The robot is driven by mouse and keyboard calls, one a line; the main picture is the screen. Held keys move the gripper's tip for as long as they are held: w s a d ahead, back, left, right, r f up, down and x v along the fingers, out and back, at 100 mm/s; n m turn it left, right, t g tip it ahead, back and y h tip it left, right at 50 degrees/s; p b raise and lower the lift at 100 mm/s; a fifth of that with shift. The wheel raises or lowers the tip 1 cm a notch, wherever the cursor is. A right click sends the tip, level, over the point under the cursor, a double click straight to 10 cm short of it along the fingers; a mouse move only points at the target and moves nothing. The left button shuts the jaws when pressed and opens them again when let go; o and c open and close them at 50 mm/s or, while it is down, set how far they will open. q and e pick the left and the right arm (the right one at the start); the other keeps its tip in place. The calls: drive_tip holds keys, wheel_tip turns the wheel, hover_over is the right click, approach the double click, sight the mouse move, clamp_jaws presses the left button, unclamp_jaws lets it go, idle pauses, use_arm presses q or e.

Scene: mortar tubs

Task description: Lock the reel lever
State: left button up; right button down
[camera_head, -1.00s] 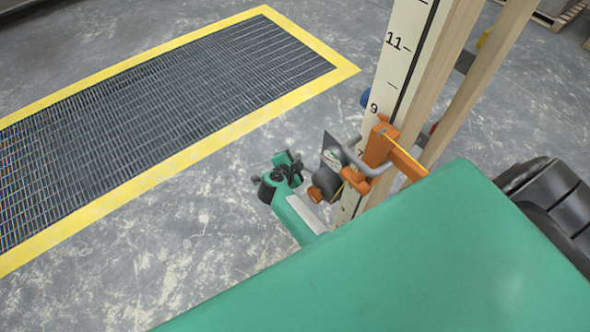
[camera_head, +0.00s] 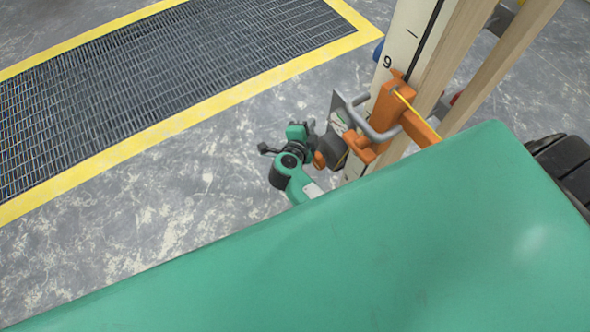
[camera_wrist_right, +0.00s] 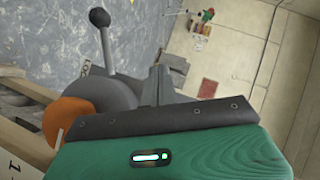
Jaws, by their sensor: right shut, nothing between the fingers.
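The reel, a dark grey drum (camera_head: 336,148) with an orange part, sits on an orange bracket (camera_head: 385,112) at the upright post. It also shows in the right wrist view (camera_wrist_right: 112,92). Its lever (camera_wrist_right: 106,48) is a grey rod with a black ball end, standing out from the drum. In the head view a black ball (camera_head: 265,148) shows left of my gripper, seemingly the lever's end. My right gripper (camera_head: 308,127), green and black, is beside the reel. In the wrist view its fingers (camera_wrist_right: 159,75) are shut and empty, right of the lever. Contact cannot be told. My left gripper is out of view.
A bent grey handle (camera_head: 365,125) and a thin plate (camera_head: 338,112) are close to the reel. The marked post (camera_head: 410,40) rises behind. A yellow-edged floor grate (camera_head: 170,75) lies at the back left.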

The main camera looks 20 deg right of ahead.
use_arm(q)
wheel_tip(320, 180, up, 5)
drive_tip(key=p, duration=0.4)
use_arm(e)
drive_tip(key=s+v, duration=0.1)
drive_tip(key=v, duration=1)
wheel_tip(320, 180, down, 15)
drive_tip(key=w+a+n+t+y+b, duration=0.1)
drive_tip(key=a+n+t+y+b, duration=0.35)
drive_tip(key=n, duration=0.65)
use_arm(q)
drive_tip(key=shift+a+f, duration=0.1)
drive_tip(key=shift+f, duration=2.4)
use_arm(e)
drive_tip(key=s+f+n+g+y, duration=0.1)
drive_tip(key=s+f+n+y, duration=0.2)
drive_tip(key=f, duration=0.5)
drive_tip(key=s+f+n+g+y, duration=0.2)
drive_tip(key=s+f+n+y, duration=0.2)
drive_tip(key=f, duration=0.5)
drive_tip(key=shift+s+f, duration=0.15)
drive_tip(key=shift+s, duration=0.5)
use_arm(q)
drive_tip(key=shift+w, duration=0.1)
